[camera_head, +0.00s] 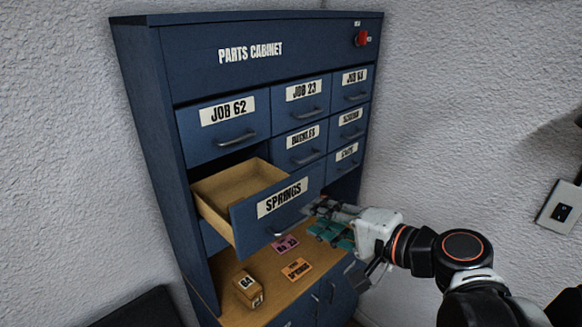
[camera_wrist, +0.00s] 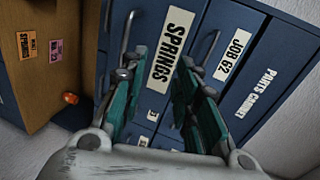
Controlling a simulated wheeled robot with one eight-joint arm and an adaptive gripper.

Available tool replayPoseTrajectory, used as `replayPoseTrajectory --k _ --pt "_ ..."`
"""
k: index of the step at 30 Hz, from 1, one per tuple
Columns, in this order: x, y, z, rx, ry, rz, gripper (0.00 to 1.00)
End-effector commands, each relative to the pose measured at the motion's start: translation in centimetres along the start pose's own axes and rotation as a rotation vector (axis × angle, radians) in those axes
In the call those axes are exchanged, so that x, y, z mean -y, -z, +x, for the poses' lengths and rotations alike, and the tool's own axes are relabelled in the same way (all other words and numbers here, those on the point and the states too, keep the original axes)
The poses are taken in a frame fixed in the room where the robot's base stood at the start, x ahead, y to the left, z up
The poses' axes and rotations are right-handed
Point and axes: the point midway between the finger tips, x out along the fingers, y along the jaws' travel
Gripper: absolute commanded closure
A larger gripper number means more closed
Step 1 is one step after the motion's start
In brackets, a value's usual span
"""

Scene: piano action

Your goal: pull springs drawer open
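The springs drawer (camera_head: 272,205) is a blue-fronted wooden drawer in the parts cabinet (camera_head: 250,70). It stands well out from the cabinet, and the part of its inside that shows is empty. Its handle (camera_head: 282,231) is low on the front. In the wrist view the springs label (camera_wrist: 170,50) shows between my fingers, and the handle (camera_wrist: 128,40) is close to the left fingertip; I cannot tell whether they touch. My gripper (camera_head: 322,218) is at the right end of the drawer front, with its teal-padded fingers (camera_wrist: 158,78) apart and nothing visible between them.
Closed drawers, including Job 62 (camera_head: 225,130) and Job 23 (camera_head: 302,100), surround the opening. On the wooden ledge (camera_head: 240,300) below lie a small wooden block (camera_head: 248,290), an orange springs card (camera_head: 296,269) and a pink card (camera_head: 285,243). A red switch (camera_head: 361,39) is at the upper right.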

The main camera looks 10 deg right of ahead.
Motion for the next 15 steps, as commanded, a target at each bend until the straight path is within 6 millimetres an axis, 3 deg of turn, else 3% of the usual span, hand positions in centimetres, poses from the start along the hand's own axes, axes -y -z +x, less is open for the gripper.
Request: replayPoseTrajectory --k 15 --pt "-0.1 0.1 -3.4 -0.004 0.0 0.002 0.71"
